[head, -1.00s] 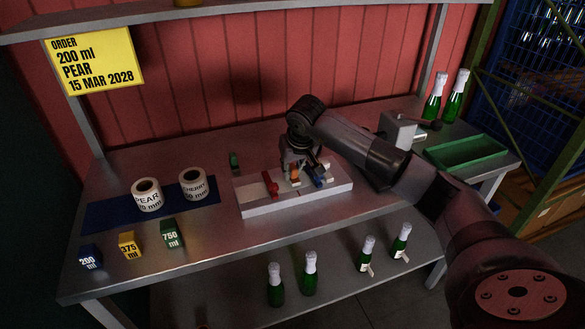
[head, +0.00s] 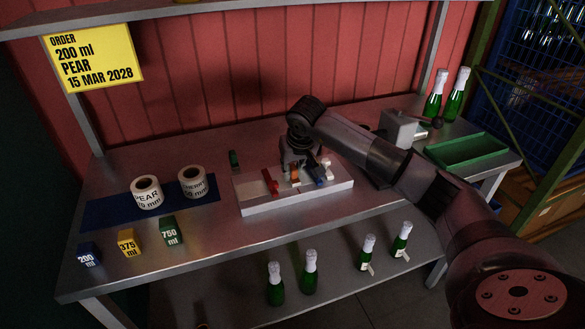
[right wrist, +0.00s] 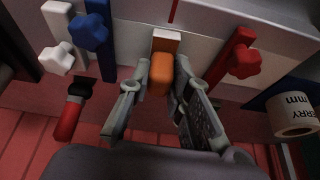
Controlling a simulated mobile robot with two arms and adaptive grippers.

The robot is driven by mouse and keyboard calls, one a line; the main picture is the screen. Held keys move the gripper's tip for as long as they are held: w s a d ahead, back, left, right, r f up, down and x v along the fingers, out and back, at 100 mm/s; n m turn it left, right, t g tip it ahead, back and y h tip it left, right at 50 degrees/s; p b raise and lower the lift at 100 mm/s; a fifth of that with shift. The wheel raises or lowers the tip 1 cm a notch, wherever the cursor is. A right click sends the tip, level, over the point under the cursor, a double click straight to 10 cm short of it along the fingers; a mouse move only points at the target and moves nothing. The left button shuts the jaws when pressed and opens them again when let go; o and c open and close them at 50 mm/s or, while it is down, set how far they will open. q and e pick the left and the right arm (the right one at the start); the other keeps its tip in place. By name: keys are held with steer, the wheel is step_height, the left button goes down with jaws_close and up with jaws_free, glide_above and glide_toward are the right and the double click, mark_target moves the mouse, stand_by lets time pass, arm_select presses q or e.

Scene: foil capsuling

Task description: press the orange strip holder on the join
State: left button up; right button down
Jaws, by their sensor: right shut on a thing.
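The orange strip holder (right wrist: 162,72) is between the fingers of my right gripper (right wrist: 160,92) in the right wrist view, with a pale block at its far end. In the head view, the orange holder (head: 295,176) shows small under my right gripper (head: 297,170), low over the white bed (head: 260,203). My right gripper is shut on it. A thin red line (right wrist: 173,12) runs on the bed just beyond the holder. Whether the holder touches the bed, I cannot tell. My left gripper is not in view.
A red bar with a knob (head: 270,183) and a blue bar (head: 317,174) flank the holder on the bed. Label rolls (head: 146,192) stand on a blue mat to the left. A grey machine (head: 398,128) and green tray (head: 465,150) are at right.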

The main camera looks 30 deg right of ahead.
steer(key=shift+f, duration=0.1)
stand_by(0.3)
steer(key=shift+r+p, duration=2.15)
steer(key=shift+r, duration=1.4)
